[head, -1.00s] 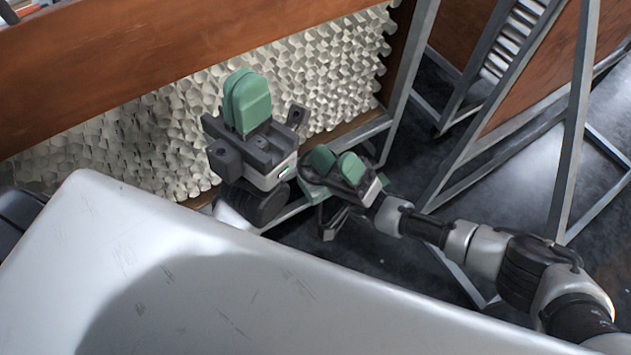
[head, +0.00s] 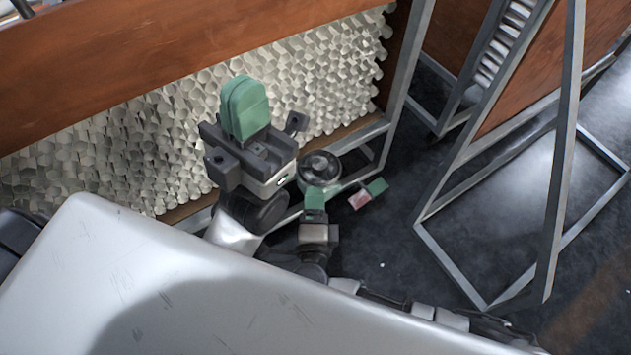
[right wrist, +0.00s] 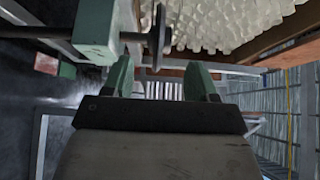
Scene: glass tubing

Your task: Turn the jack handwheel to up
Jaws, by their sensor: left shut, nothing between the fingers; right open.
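The jack handwheel (head: 320,168) is a dark spoked wheel on a green-grey housing low by the frame, right of my left gripper. In the right wrist view a dark disc, apparently the handwheel (right wrist: 157,38), shows edge-on on a shaft beyond the fingers. My right gripper (head: 315,198) is just below the wheel in the head view. Its green fingers (right wrist: 160,80) stand apart with nothing between them. I cannot tell whether they touch the wheel. My left gripper (head: 245,106) is shut and empty, green pads together, up and left of the wheel.
A small red-and-green piece (head: 368,194) lies right of the wheel. A bin of pale glass tubing (head: 330,75) is behind, under a brown panel (head: 160,60). A metal frame (head: 560,170) stands at right.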

